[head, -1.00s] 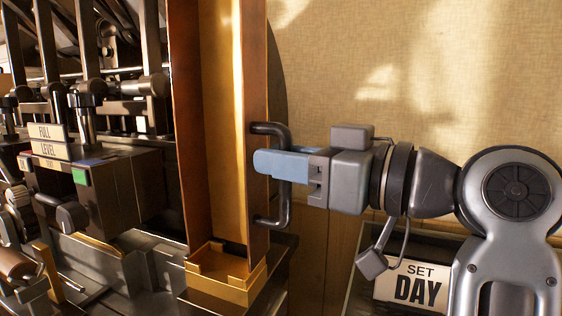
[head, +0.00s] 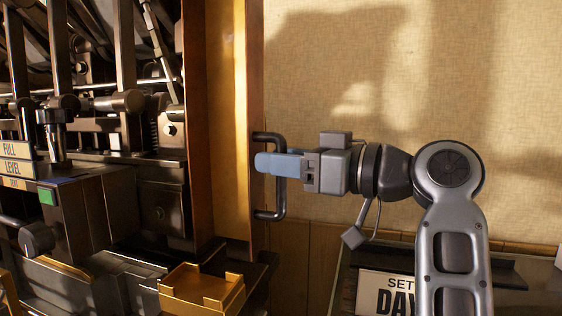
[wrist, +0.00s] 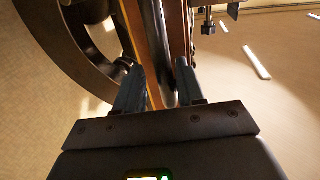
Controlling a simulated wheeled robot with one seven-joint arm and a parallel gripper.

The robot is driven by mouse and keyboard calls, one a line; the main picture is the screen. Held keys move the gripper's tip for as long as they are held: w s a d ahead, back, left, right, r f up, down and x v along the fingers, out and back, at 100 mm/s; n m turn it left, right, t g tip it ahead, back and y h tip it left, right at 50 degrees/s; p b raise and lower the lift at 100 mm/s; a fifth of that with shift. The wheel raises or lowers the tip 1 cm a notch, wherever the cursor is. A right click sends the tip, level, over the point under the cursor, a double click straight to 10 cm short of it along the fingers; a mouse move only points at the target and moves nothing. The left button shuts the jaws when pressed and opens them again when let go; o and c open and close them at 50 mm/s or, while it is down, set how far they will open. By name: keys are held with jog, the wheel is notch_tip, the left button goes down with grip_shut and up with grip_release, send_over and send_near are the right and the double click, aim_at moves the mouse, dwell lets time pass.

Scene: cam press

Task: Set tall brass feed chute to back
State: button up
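The tall brass feed chute (head: 231,125) stands upright at the centre-left of the head view, its top out of frame. A dark D-shaped handle (head: 279,200) is fixed to its right side. My gripper (head: 262,163) reaches in from the right, its blue fingers at the handle's upright bar. The near finger hides part of the bar. In the wrist view my gripper (wrist: 160,72) has one finger on each side of the handle, which is hard to make out there. The chute's foot is behind a low brass tray (head: 203,285), clear of it.
Dark press machinery (head: 160,210) with rods and a FULL LEVEL label (head: 14,158) stands close to the chute's left. A SET DAY sign (head: 385,290) is at lower right, below my arm. The tan wall (head: 510,80) is behind; the wrist view shows a large dark wheel (wrist: 60,60).

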jog(key=b+v, duration=0.1)
jog(key=v, duration=0.6)
jog(key=shift+s+d, duration=0.2)
jog(key=shift+d, duration=0.15)
